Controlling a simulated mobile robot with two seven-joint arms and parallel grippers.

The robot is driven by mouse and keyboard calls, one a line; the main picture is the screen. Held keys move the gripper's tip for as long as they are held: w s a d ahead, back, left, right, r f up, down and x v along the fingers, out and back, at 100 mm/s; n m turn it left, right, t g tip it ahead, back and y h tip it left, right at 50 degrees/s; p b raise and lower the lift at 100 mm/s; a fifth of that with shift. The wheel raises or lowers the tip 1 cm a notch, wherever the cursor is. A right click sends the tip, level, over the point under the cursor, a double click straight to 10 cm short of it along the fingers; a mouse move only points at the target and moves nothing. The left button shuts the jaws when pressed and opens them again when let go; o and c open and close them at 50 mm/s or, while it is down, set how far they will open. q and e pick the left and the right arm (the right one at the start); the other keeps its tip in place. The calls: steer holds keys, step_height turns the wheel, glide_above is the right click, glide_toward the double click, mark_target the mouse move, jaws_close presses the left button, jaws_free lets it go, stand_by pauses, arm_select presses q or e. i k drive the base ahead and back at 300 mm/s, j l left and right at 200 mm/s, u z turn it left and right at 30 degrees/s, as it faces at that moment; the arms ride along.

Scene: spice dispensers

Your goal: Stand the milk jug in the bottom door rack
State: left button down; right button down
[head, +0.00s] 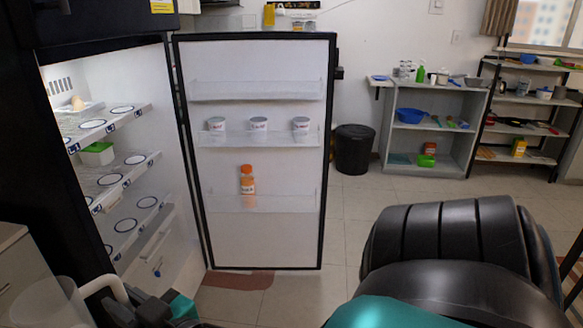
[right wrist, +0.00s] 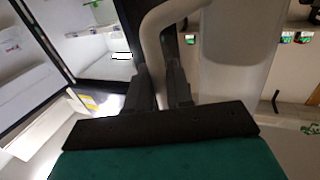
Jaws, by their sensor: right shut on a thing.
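The milk jug (head: 42,303) is a translucent whitish jug at the bottom left of the head view, partly cut off by the frame edge. My right gripper (head: 135,306) is shut on its white handle. In the right wrist view, the fingers of the right gripper (right wrist: 162,88) close around the pale handle, and the jug body (right wrist: 235,60) stands beside it. The fridge door is open, and its bottom door rack (head: 290,201) holds an orange bottle (head: 248,182) left of its middle. The jug is apart from the rack. My left gripper is not in view.
The middle door rack (head: 280,139) holds three white cups; the top rack (head: 255,90) looks empty. The fridge shelves (head: 140,163) are at left. The bottom rack is clear right of the bottle. A black bin (head: 353,150) stands right of the door.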

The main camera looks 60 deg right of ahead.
mark_target(296, 206)
steer(key=l+z, duration=0.55)
steer(key=i+l+z, duration=0.1)
steer(key=l, duration=0.3)
steer(key=i+l+z, duration=0.15)
steer(key=l, duration=0.25)
steer(key=i+l+z, duration=0.1)
steer(key=l, duration=0.3)
steer(key=i+l, duration=0.15)
steer(key=l, duration=0.25)
steer(key=i+l, duration=0.15)
steer(key=l, duration=0.2)
steer(key=i+l, duration=0.1)
steer(key=l, duration=0.3)
steer(key=i+l+z, duration=0.1)
steer(key=l, duration=0.25)
steer(key=i+l, duration=0.2)
steer(key=l, duration=0.2)
steer(key=i+l, duration=0.15)
steer(key=l, duration=0.2)
steer(key=i+l, duration=0.15)
steer(key=l, duration=0.2)
